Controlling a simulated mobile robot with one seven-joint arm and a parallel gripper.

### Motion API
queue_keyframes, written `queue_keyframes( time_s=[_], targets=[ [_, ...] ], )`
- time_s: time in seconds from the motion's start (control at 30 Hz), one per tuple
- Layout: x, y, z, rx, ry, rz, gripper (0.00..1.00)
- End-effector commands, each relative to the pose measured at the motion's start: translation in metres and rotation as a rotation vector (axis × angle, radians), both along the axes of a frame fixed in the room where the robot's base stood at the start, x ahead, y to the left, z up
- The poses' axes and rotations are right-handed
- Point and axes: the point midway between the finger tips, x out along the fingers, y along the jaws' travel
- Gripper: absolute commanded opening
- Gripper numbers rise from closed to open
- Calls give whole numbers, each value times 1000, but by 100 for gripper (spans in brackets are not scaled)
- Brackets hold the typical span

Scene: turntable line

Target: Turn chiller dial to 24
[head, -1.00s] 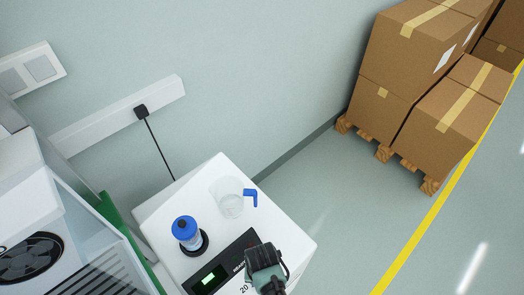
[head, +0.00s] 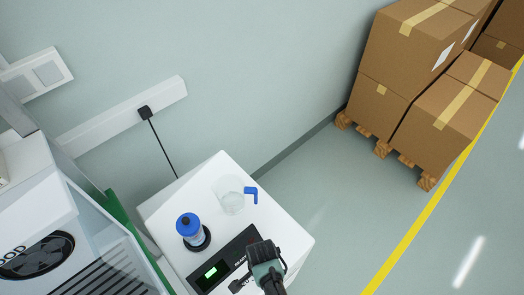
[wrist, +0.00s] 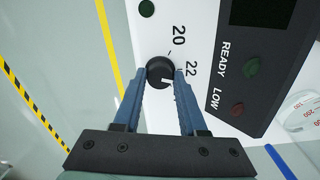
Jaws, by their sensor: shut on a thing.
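The chiller (head: 295,240) is a white box with a dark front panel and a lit green display (head: 211,273). Its black dial (wrist: 160,70) shows in the wrist view, with a white pointer mark on its lower right side, close to the printed 22. The numbers 20 and 22 are readable; a 24 is not visible, and fingers cover part of the scale. My gripper (wrist: 158,76) is shut on the dial, one blue finger on each side. In the head view my gripper (head: 264,255) hides the dial.
A beaker with a blue handle (head: 231,198) and a blue-capped bottle (head: 188,229) stand on the chiller top. A green lamp (wrist: 252,66) and a red lamp (wrist: 238,109) sit by READY and LOW. Boxes (head: 383,105) on a pallet stand right; floor between is clear.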

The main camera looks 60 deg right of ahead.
Motion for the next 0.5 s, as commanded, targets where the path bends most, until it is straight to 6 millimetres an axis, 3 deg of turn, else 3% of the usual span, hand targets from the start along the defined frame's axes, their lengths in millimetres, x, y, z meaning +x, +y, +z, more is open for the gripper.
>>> queue_keyframes(
  time_s=[0.5],
  targets=[
    [0,-1,1,-1,0,-478,0]
  ],
)
